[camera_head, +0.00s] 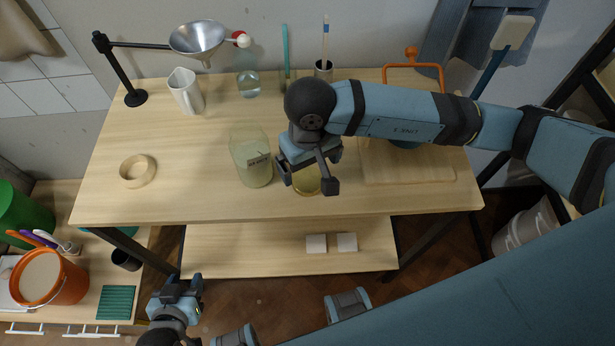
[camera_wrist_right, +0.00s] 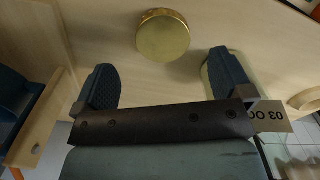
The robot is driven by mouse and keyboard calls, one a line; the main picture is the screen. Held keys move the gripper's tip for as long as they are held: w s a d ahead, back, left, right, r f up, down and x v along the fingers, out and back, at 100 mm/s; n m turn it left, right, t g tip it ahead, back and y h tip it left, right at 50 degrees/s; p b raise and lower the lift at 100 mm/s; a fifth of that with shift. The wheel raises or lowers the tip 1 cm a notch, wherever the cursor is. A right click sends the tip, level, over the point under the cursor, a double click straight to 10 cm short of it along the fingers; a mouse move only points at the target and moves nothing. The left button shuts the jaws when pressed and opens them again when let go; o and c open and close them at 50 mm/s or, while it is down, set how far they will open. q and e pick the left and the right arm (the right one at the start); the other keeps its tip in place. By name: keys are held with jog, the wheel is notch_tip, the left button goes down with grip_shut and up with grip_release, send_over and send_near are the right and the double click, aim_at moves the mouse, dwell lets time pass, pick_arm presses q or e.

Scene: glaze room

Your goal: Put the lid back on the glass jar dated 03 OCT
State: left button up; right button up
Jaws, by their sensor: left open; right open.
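The glass jar (camera_head: 251,160), pale yellow-green, stands on the table just left of my right gripper. Its label shows at the right edge of the right wrist view and partly reads "03 OC" (camera_wrist_right: 273,115). A round gold lid (camera_wrist_right: 163,38) lies on the tabletop, apart from the jar; in the head view it shows partly behind the gripper (camera_head: 306,187). My right gripper (camera_head: 308,177) is open and empty above the lid, its fingers (camera_wrist_right: 165,82) apart and not touching it. My left gripper (camera_head: 181,287) is open and empty, low in front of the table.
A tape ring (camera_head: 138,171) lies at the left. A white pitcher (camera_head: 186,91), a funnel (camera_head: 197,38) on a black stand, a small flask (camera_head: 248,86) and a brush cup (camera_head: 323,70) stand behind. A board (camera_head: 410,172) lies right. The front left tabletop is clear.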

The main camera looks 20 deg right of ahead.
aim_at(307, 177)
jog(key=f, duration=0.3)
jog(key=f+p, duration=0.1)
jog(key=f, duration=0.1)
jog(key=shift+w+a, duration=0.2)
jog(key=shift+w, duration=0.1)
jog(key=c, duration=1.1)
jog(key=shift+o, duration=0.2)
notch_tip(307, 177, up, 10)
jog(key=b, duration=0.1)
